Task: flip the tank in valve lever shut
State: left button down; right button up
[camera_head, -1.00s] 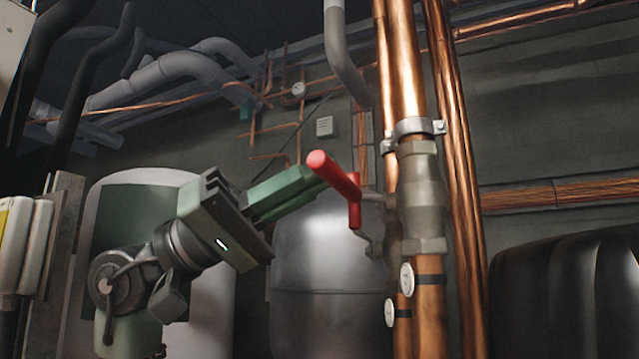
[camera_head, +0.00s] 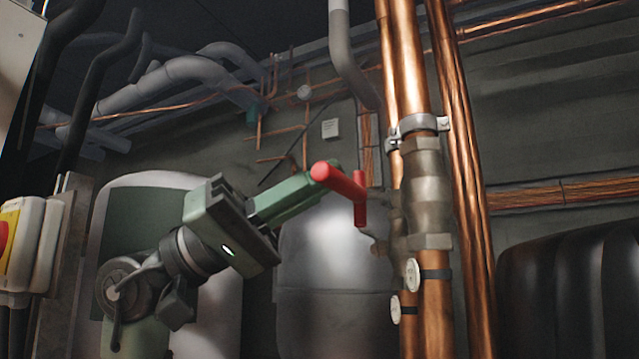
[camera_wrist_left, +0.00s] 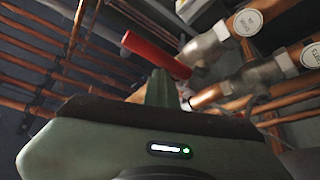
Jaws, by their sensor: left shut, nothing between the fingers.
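The red valve lever (camera_head: 343,183) sticks out to the left of a metal valve body (camera_head: 427,195) on a vertical copper pipe. Its free end points left and toward me. My left gripper (camera_head: 328,172), with green fingers, is shut and empty. Its fingertips are at the lever, partly behind its free end; I cannot tell whether they touch. In the left wrist view the red lever (camera_wrist_left: 152,52) runs from upper left down to a valve, just beyond my shut left fingers (camera_wrist_left: 160,85). My right gripper is not in view.
Vertical copper pipes (camera_head: 466,200) with white round tags stand right of the lever. A silver tank (camera_head: 325,265) is behind my gripper. A black tank (camera_head: 570,290) is at lower right. A white box with a red switch (camera_head: 30,245) is at left.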

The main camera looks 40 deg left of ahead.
pick_arm(q)
jog(key=b+v, duration=0.2)
jog(key=v, duration=0.6)
jog(key=shift+b, duration=0.35)
jog(key=shift+d, duration=0.1)
